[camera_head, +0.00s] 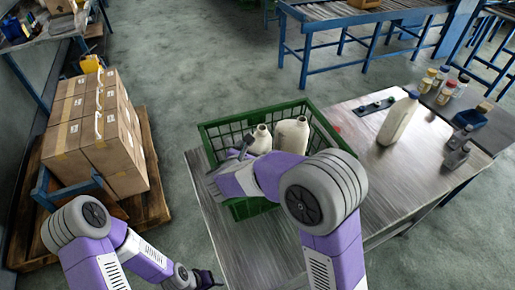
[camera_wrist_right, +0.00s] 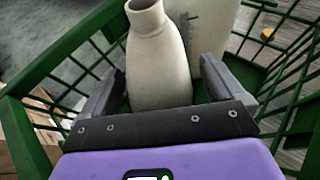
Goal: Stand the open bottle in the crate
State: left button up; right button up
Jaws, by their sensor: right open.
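The green crate (camera_head: 335,138) stands on the table, and its rim and mesh walls also show in the right wrist view (camera_wrist_right: 60,60). A cream open bottle (camera_head: 261,141) stands upright inside it, with no cap on its neck. In the right wrist view this open bottle (camera_wrist_right: 158,65) is between the two fingers of my right gripper (camera_wrist_right: 165,88), with gaps at the sides. My right gripper (camera_head: 240,152) is open and reaches into the crate. A second, larger cream bottle (camera_head: 291,135) stands beside it. My left gripper (camera_head: 208,279) is low at the front, its jaws unclear.
A blue-capped cream bottle (camera_head: 398,120) stands on the table (camera_head: 350,160) right of the crate. Small bottles (camera_head: 455,152) and a blue bin (camera_head: 470,118) are at the right end. Stacked cartons (camera_head: 100,140) sit on a pallet at left.

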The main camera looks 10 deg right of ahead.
jog(key=p+v, duration=0.1)
jog(key=v, duration=1)
jog(key=shift+p, duration=0.35)
